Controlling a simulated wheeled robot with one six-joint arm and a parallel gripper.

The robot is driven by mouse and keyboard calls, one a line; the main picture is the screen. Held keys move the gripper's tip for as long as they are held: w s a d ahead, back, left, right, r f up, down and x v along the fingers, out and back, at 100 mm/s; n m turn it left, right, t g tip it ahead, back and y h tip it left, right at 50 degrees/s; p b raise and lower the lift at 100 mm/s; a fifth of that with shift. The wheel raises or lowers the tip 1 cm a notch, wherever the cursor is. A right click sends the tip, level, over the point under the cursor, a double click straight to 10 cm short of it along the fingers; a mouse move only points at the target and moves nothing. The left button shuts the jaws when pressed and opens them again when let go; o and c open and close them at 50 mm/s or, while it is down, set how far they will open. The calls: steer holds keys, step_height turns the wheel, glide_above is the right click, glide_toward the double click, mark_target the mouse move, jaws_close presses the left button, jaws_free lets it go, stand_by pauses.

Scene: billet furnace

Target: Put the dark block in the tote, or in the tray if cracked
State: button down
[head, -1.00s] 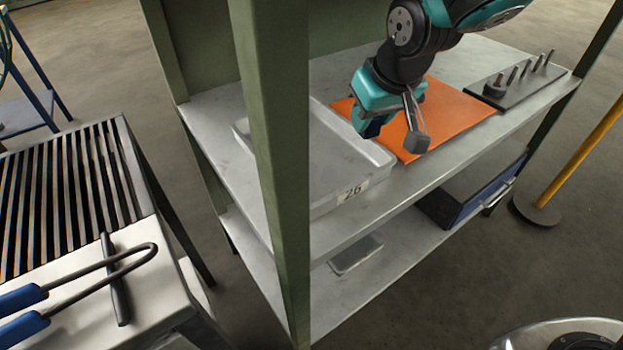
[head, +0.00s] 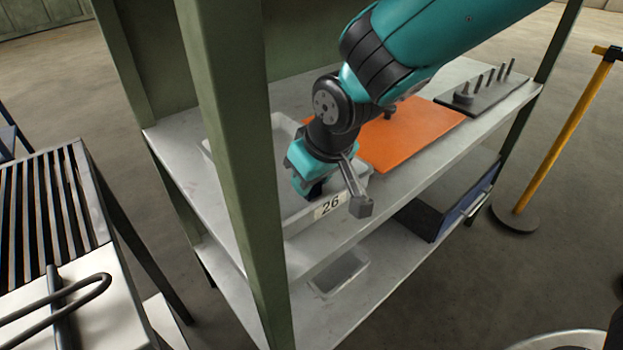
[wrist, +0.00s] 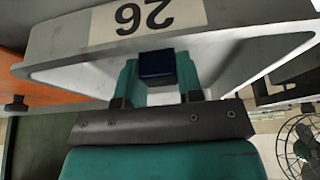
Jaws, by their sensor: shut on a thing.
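My gripper (head: 314,188) is shut on the dark block, over the labelled end of a pale grey container marked 26 (head: 296,217) on the upper shelf. In the wrist view, the dark blue block (wrist: 157,65) sits between the teal fingers of my gripper (wrist: 157,78), with the container's labelled wall (wrist: 75,35) close behind it. The block's visible face looks plain; its other sides are hidden, so I cannot tell whether it is cracked. A smaller grey open container (head: 340,274) stands on the lower shelf. I cannot tell which container is the tote.
A green post (head: 232,150) stands in front of the shelf's left part. An orange mat (head: 405,135) and a dark plate with several pegs (head: 482,92) lie right of the container. A blue-sided bin (head: 462,208) is below. A slatted table (head: 55,205) stands left.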

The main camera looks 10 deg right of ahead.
steer(key=shift+f, duration=0.2)
steer(key=c, duration=0.8)
jaws_free()
steer(key=shift+r, duration=0.1)
steer(key=shift+r, duration=0.25)
steer(key=p+v, duration=0.2)
steer(key=v, duration=1)
steer(key=s+d+g, duration=0.1)
steer(key=s+d, duration=0.1)
steer(key=s, duration=0.3)
steer(key=s+d+g+y, duration=0.1)
steer(key=s+d, duration=0.2)
steer(key=s, duration=0.2)
steer(key=s+d+g, duration=0.1)
steer(key=s+d, duration=0.1)
steer(key=s, duration=0.3)
steer(key=shift+s+d+g+y, duration=0.25)
steer(key=shift+d+g+y, duration=0.05)
steer(key=shift+d+y, duration=0.1)
